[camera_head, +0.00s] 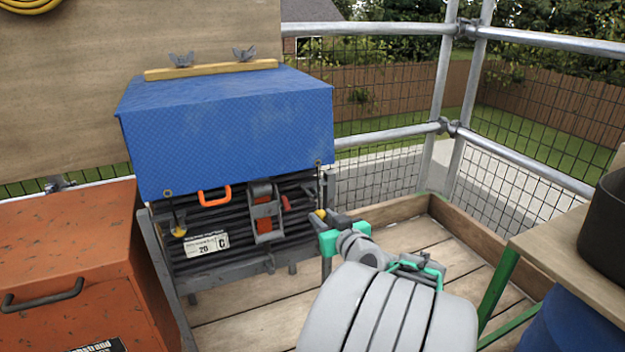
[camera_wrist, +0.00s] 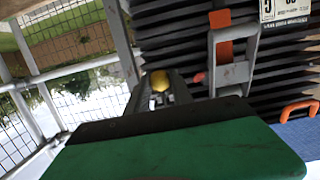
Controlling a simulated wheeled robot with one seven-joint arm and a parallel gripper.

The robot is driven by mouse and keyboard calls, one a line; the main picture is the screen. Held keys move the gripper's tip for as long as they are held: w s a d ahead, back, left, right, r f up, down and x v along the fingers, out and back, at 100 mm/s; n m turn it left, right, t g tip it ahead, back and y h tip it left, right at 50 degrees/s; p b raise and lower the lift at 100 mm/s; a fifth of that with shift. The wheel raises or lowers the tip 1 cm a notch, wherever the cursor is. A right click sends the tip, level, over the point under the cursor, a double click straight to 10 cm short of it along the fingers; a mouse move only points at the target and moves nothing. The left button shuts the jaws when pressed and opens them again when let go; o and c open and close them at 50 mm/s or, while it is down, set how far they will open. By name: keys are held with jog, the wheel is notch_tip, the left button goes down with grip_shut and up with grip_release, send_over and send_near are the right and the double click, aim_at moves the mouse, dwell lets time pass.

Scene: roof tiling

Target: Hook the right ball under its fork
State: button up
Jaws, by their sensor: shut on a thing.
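The right ball (camera_head: 320,213) is small and yellow, at the right front edge of the tile stack (camera_head: 225,222). My gripper (camera_head: 328,217) is shut on it; the ball also shows between the fingertips in the wrist view (camera_wrist: 160,82). A dark cord seems to run up from it to the eyelet (camera_head: 318,163) at the blue cover's corner. The blue cover (camera_head: 235,135) lies over the stack. The left ball (camera_head: 179,232) is yellow and hangs below the cover's left eyelet, against a dark holder. The right fork is not clearly visible behind my gripper.
A grey ratchet clamp with an orange strap (camera_head: 264,210) and an orange handle (camera_head: 214,196) are on the stack's front. An orange toolbox (camera_head: 70,255) stands left. A bench with a black bucket (camera_head: 607,225) is at right. Mesh railing stands behind; plank floor is partly clear.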

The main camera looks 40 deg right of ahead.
jog(key=shift+f, duration=0.1)
jog(key=shift+r+x, duration=0.15)
jog(key=shift+x, duration=1)
jog(key=shift+r+x, duration=0.15)
jog(key=shift+x, duration=1.05)
jog(key=shift+w+r+p, duration=0.1)
jog(key=shift+r+p, duration=0.35)
jog(key=shift+r, duration=0.4)
jog(key=o, duration=1)
jog(key=shift+r, duration=0.1)
jog(key=shift+o, duration=0.8)
jog(key=o, duration=0.4)
jog(key=shift+c, duration=0.2)
